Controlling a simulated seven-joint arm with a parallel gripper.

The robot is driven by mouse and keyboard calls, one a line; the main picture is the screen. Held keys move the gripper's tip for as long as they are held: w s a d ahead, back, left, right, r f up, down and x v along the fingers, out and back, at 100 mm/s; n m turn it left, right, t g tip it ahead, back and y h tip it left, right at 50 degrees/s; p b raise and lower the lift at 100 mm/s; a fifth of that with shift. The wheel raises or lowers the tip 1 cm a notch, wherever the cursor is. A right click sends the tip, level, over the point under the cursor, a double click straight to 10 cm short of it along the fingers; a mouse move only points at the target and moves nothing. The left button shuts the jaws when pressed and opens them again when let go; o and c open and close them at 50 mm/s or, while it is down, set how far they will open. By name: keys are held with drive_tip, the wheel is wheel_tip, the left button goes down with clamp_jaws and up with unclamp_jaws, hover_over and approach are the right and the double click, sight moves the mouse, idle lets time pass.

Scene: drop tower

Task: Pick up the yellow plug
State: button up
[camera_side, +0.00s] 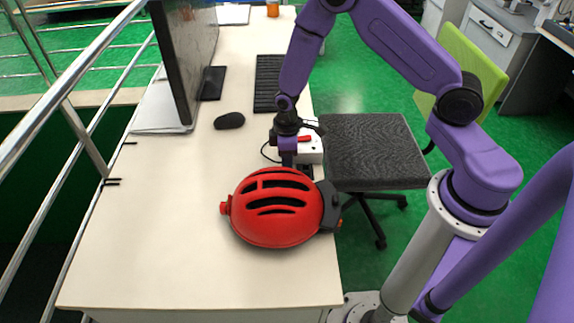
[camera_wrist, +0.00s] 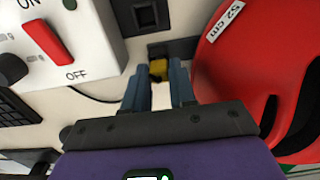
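The yellow plug (camera_wrist: 158,69) shows in the wrist view as a small yellow block with a dark end. It sits between the two fingertips of my gripper (camera_wrist: 159,73). The fingers stand close together and the plug fills the narrow gap, so my gripper looks shut on it. In the side view my gripper (camera_side: 288,163) points down just behind the red helmet, and the plug is hidden there. Whether the plug rests on the table or is lifted cannot be told.
A red helmet (camera_side: 275,208) lies close in front of my gripper. A white switch box (camera_side: 311,151) with a red switch stands just right of it. A dark socket piece (camera_wrist: 147,16) is beyond the plug. A mouse (camera_side: 229,121), keyboard (camera_side: 268,83) and monitor (camera_side: 184,55) stand farther back.

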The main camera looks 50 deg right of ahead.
drive_tip(key=shift+c, duration=1.1)
drive_tip(key=shift+r, duration=0.75)
drive_tip(key=s+d+r, duration=0.2)
drive_tip(key=s+r, duration=0.9)
drive_tip(key=s, duration=0.3)
drive_tip(key=shift+w+d+f, duration=0.35)
drive_tip(key=shift+w+f, duration=1.15)
drive_tip(key=shift+w, duration=0.25)
drive_tip(key=shift+w+d+f, duration=0.4)
drive_tip(key=shift+w+f, duration=1.15)
drive_tip(key=shift+w, duration=0.2)
drive_tip(key=shift+w+d+f, duration=0.35)
drive_tip(key=shift+w+f, duration=1.15)
drive_tip(key=shift+w, duration=0.25)
drive_tip(key=shift+f, duration=0.5)
drive_tip(key=shift+f, duration=1.05)
